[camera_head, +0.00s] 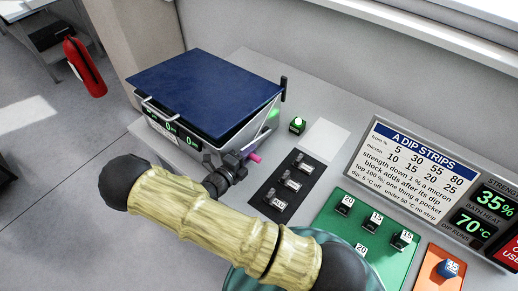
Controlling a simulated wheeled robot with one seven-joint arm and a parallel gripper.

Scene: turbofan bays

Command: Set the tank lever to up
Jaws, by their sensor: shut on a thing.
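The tank (205,92) is a box with a dark blue lid, lying closed or nearly so, and green number displays on its front. My gripper (241,161) is at the tank's front right corner. It is shut on a small pink piece (255,158), whose end sticks out to the right of the jaws. This piece looks like the tank lever's grip, but the jaws hide the rest, and I cannot tell its setting. A black upright post (284,84) stands at the tank's back right corner.
Right of my gripper lie a black strip (268,196) with several labelled blocks, a green button (297,125) and a pale plate (325,138). A green board (340,223), a sign (415,165) and an orange pad (434,274) are farther right. A wall runs behind.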

